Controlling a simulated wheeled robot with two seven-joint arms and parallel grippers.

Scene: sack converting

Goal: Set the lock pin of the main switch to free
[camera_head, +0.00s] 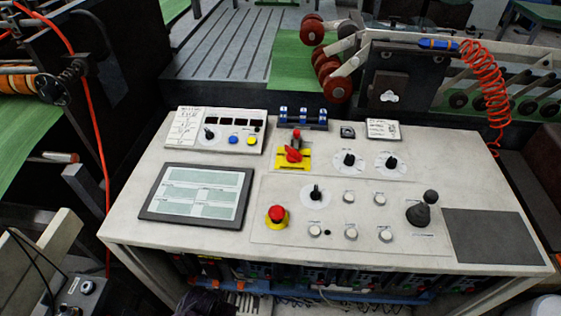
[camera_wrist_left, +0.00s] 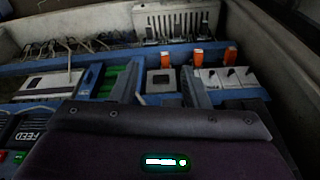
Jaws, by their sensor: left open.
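The main switch (camera_head: 292,155) is a red rotary handle on a yellow plate, at the upper middle of the console in the head view. A small red-topped pin (camera_head: 296,136) stands just behind the handle, at the plate's back edge; its exact setting is too small to tell. My left gripper (camera_head: 205,302) shows only as a dark shape at the bottom edge, below the console's front and well away from the switch. My right gripper is not in view.
The console top (camera_head: 135,215) carries a screen (camera_head: 197,193), a red emergency button (camera_head: 277,215), several knobs and a joystick (camera_head: 420,212). Blue padlocks (camera_head: 303,115) stand behind the switch. An orange coiled hose (camera_head: 487,80) hangs at right. Wired modules (camera_wrist_left: 160,80) sit under the console.

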